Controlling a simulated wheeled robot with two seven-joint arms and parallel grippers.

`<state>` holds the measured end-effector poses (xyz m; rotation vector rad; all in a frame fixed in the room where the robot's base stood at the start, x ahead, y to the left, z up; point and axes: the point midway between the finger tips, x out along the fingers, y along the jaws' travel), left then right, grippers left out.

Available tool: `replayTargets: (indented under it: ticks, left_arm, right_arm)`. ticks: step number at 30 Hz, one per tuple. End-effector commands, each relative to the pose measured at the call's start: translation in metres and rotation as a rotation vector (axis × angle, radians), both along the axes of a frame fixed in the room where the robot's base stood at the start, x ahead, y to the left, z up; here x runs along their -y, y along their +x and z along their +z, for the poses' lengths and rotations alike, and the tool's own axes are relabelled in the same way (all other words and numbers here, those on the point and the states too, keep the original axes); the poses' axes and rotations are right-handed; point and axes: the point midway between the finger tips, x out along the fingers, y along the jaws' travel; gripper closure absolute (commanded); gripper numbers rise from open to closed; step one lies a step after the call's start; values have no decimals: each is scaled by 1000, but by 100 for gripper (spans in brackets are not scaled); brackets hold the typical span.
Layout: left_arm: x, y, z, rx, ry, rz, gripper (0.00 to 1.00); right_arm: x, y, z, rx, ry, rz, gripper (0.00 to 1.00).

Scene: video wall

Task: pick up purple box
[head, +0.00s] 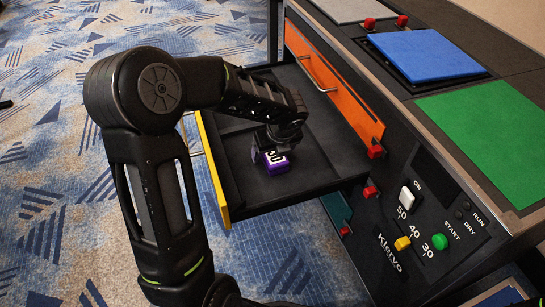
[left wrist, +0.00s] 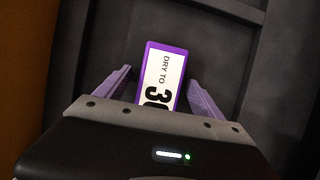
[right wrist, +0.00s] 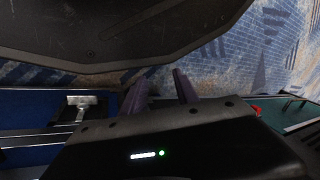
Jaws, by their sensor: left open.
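The purple box (head: 276,161) lies in the open dark drawer (head: 300,183) with the yellow front. In the left wrist view the purple box (left wrist: 161,75) has a white label reading "DRY TO" and a partly hidden number. My left gripper (head: 268,150) is right above the box in the head view. In the left wrist view my left gripper (left wrist: 157,88) is open, with one finger on each side of the box and a visible gap to it. My right gripper (right wrist: 160,88) shows only in the right wrist view, its two fingers apart with nothing seen between them.
An orange drawer front (head: 330,85) stands behind the open drawer. The yellow drawer front (head: 212,165) rises on the left. A control panel (head: 425,225) with buttons is at the right. Blue and green pads (head: 425,54) lie on top of the console. Patterned carpet covers the floor.

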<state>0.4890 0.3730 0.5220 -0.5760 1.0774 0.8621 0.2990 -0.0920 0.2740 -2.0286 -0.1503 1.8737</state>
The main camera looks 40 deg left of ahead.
Motion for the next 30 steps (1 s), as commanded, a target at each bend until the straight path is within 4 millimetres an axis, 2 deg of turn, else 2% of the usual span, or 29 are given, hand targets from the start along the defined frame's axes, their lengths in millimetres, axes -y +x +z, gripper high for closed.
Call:
replayTargets:
  ticks: [24, 30]
  left_arm:
    - [0, 0, -3, -1, 0, 0, 22]
    - [0, 0, -2, -1, 0, 0, 38]
  right_arm:
    - [0, 0, 0, 0, 0, 0, 64]
    - [0, 0, 0, 0, 0, 1, 64]
